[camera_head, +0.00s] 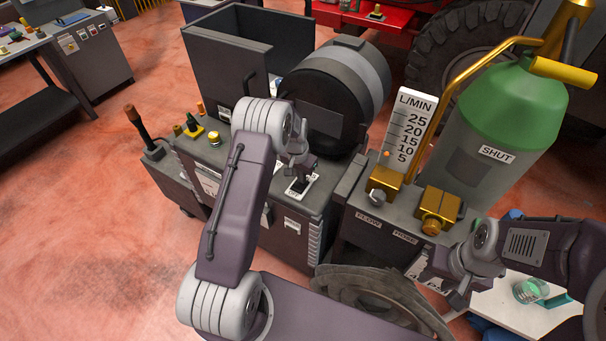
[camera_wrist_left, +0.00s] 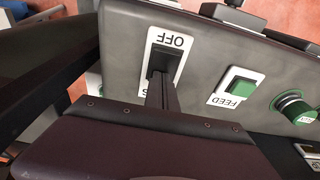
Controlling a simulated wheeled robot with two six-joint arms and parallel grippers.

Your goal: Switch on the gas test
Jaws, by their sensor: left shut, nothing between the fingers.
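A black switch (camera_wrist_left: 160,60) sits on a white plate with an OFF label, upside down in the left wrist view. A second label on the plate is mostly hidden by my fingers. In the head view the switch plate (camera_head: 299,188) is on top of the grey machine (camera_head: 280,222). My left gripper (camera_wrist_left: 166,88) is shut and empty, its fingertips at the switch; I cannot tell whether they touch it. In the head view the left gripper (camera_head: 304,172) points down over the plate. My right gripper (camera_head: 458,298) hangs at the lower right, its jaws unclear.
A green-topped cylinder (camera_head: 509,105) labelled SHUT stands right, by an L/MIN gauge (camera_head: 409,118) and a FLOW knob (camera_head: 377,197). A dark drum (camera_head: 320,110) stands behind the switch.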

